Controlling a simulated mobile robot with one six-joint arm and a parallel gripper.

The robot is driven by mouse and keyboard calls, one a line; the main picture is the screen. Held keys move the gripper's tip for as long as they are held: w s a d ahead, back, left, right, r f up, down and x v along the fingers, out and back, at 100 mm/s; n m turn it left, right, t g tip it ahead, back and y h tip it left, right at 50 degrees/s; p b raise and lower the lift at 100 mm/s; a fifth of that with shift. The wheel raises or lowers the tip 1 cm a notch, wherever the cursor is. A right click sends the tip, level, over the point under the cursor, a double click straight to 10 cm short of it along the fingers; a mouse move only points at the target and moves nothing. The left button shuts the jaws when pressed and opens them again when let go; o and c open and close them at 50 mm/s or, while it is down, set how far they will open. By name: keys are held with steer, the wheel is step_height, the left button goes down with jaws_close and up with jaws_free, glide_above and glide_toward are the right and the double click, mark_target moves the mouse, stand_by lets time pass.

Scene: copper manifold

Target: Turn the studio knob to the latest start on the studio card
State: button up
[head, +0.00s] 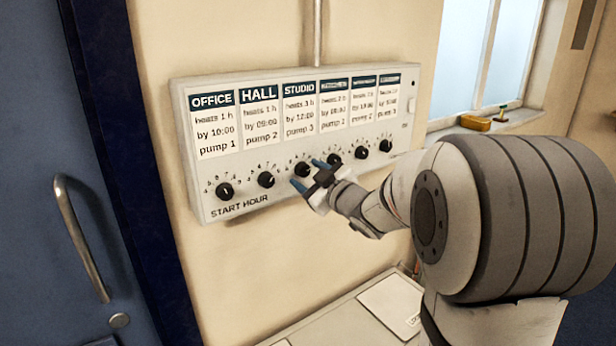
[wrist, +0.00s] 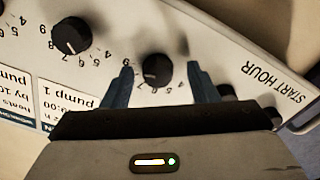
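The studio card (head: 299,108) is third from the left on the white panel and reads "heats 3 h, by 12:00, pump 3". Below it is the black studio knob (head: 302,169). My gripper (head: 310,174) is at this knob, blue fingers open. In the wrist view, which is upside down, the studio knob (wrist: 157,70) shows between my two fingers (wrist: 163,84), with a gap on each side. Its pale pointer mark points left in that picture. Small numbers ring it, partly hidden by my left-hand finger.
The panel (head: 330,190) also holds the office knob (head: 225,191), the hall knob (head: 266,180) and three knobs to the right. A blue door (head: 60,120) is at left. A yellow object (head: 475,123) lies on the windowsill. A pale surface (head: 345,318) is below the panel.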

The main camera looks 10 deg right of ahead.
steer(key=shift+d+r, duration=0.1)
steer(key=shift+r, duration=0.05)
steer(key=shift+s+d, duration=0.15)
steer(key=shift+s, duration=0.2)
steer(key=b+v, duration=0.1)
steer(key=v, duration=0.6)
